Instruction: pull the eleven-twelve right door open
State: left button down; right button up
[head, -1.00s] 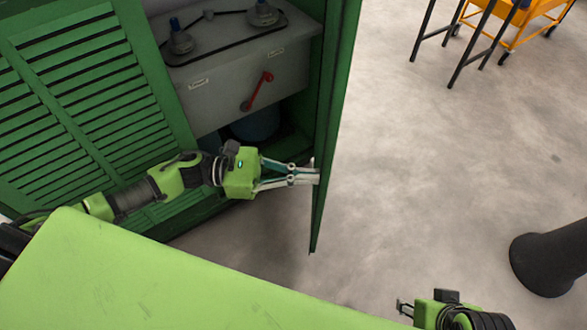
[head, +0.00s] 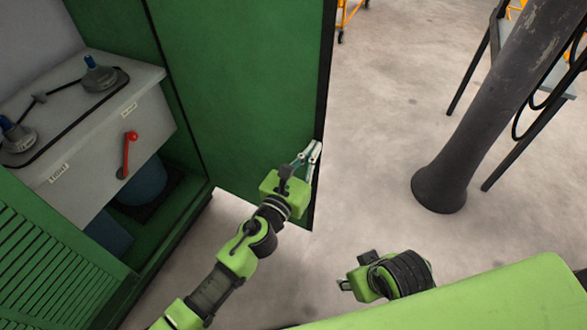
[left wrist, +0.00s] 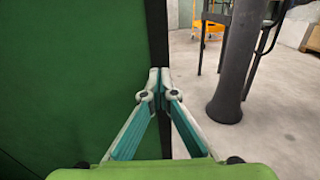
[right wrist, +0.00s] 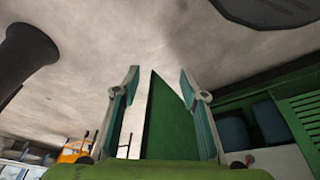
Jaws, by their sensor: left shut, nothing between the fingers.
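The green right door (head: 245,90) stands swung well out from the cabinet, its broad inner face in the head view. It also fills the left side of the left wrist view (left wrist: 70,80). My left gripper (head: 312,150) is at the door's dark free edge, low down. Its fingertips (left wrist: 158,78) meet with nothing between them, over that edge in the left wrist view; I cannot tell whether they touch it. My right gripper (head: 341,285) is empty, low and apart from the door. Its fingers (right wrist: 159,74) are spread, with the door (right wrist: 166,125) beyond.
The cabinet holds a grey box (head: 105,135) with a red lever (head: 127,155). A louvred green door (head: 60,245) is at the left. A dark, flared column (head: 475,115) stands on the floor to the right, near a black-legged stand. Concrete floor (head: 375,150) between door and column is clear.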

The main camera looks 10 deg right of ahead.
pick_arm(q)
jog(key=shift+n+t+y, duration=0.5)
jog(key=shift+y, duration=0.1)
jog(key=shift+d+b+x, duration=0.25)
jog(key=shift+b+x, duration=0.35)
jog(key=shift+x, duration=1.7)
jog(key=shift+s, duration=0.2)
